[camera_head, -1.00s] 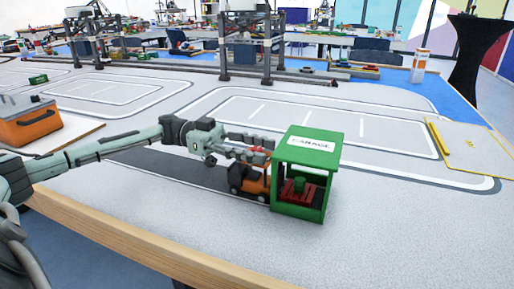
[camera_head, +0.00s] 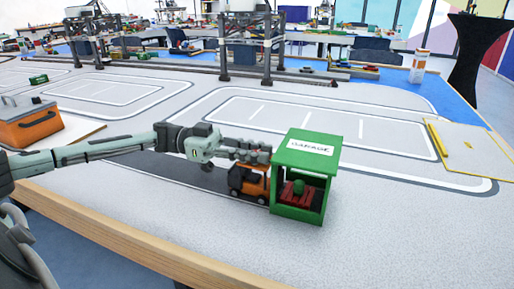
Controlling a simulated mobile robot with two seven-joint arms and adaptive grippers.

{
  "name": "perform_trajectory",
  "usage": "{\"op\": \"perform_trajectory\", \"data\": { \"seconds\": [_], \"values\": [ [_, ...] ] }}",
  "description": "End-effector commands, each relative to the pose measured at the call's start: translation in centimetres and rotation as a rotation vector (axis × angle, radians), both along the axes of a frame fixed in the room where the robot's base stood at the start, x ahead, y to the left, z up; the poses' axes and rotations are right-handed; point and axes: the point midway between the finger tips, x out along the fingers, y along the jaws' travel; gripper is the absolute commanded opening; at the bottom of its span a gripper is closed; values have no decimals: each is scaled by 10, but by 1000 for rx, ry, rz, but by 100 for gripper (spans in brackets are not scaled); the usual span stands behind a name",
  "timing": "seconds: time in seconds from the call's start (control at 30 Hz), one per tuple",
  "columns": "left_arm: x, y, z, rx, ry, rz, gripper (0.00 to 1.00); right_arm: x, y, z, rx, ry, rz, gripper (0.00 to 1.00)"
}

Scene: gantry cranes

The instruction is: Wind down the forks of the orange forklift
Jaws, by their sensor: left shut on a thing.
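The orange forklift (camera_head: 254,184) stands on the dark lane just left of the green garage (camera_head: 309,154), its front against the garage's open side. Its forks cannot be made out clearly. Inside the garage are a red slatted piece (camera_head: 287,197) and a small green piece (camera_head: 298,187). My left gripper (camera_head: 262,152) reaches in from the left, low over the forklift's roof. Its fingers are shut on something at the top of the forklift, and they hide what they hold. My right gripper is out of view.
An orange toolbox (camera_head: 33,123) sits on a board at the far left. Gantry cranes (camera_head: 249,45) stand behind. The wooden table edge (camera_head: 150,248) runs along the front. The marked grey surface between is mostly clear.

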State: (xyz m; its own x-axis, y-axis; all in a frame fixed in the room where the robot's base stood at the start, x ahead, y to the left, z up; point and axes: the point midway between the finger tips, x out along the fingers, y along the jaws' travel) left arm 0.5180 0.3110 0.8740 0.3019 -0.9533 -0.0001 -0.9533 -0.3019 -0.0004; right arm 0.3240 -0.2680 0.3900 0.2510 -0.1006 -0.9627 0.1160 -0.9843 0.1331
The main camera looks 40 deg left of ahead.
Motion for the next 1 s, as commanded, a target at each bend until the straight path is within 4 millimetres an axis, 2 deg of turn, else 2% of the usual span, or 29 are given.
{"op": "perform_trajectory", "data": {
  "seconds": [0.07,0.2,0.33,0.5,1.0],
  "values": [
    [-2,0,1,5,11,52,0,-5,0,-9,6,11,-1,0],
    [-3,-1,0,7,13,158,0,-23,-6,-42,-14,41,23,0],
    [-3,-1,-3,10,16,261,0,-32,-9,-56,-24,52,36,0],
    [-3,-2,-2,7,13,398,0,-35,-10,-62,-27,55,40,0],
    [-2,-3,0,-8,10,842,0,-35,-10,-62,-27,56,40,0]
  ]
}}
